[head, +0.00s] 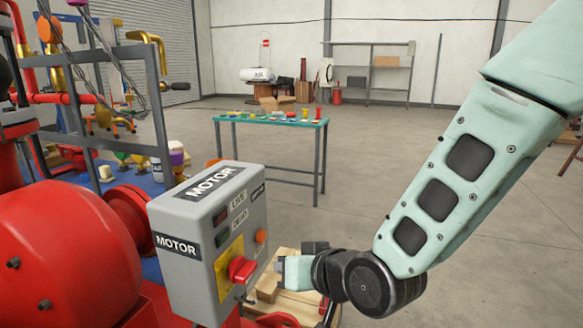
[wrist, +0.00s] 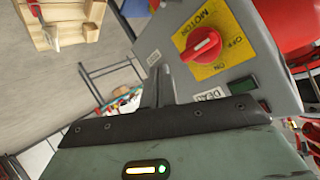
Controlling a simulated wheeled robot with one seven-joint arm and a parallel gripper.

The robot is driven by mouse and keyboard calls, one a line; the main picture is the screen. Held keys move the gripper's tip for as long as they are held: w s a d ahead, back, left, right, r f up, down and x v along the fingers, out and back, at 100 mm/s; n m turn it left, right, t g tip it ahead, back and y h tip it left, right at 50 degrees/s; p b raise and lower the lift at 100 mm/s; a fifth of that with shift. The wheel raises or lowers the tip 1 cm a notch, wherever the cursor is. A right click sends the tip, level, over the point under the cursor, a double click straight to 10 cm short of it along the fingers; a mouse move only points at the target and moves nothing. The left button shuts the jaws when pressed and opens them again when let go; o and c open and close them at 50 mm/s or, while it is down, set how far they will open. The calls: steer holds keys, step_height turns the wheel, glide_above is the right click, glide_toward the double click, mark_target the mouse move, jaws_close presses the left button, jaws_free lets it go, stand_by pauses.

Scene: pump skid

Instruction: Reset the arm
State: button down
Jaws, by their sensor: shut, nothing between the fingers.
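My arm reaches down from the upper right in the head view, bent at a dark joint. My gripper is at its lower end, close to the right side of the grey motor box (head: 195,235); its fingertips do not show clearly there. In the wrist view my gripper (wrist: 158,76) has its fingers together, empty, in front of the box (wrist: 155,38). The box carries a red rotary switch (head: 242,269) on a yellow plate with OFF and ON marks. The switch (wrist: 201,45) is clear of the fingers. I cannot tell its setting. The lamp (wrist: 243,86) by the DEAD label looks dark green.
A red motor (head: 70,260) and pipework stand at the left. A wooden pallet (head: 290,302) lies on the floor below my wrist. A teal-topped table (head: 270,121) with small coloured items stands behind. The floor in the middle and right is mostly open.

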steer(key=s+d+r+n+g+h+p, duration=0.2)
steer(key=s+d+r+g+h, duration=0.1)
steer(key=s+d, duration=0.4)
steer(key=s+d+r+n+g+h+p, duration=0.2)
steer(key=s+d+g, duration=0.4)
steer(key=s, duration=0.8)
step_height(320, 180, up, 2)
steer(key=shift+s+d+r+h+p, duration=0.1)
steer(key=shift+s+d+h+p, duration=0.35)
steer(key=shift+d+h, duration=0.75)
steer(key=shift+w, duration=0.15)
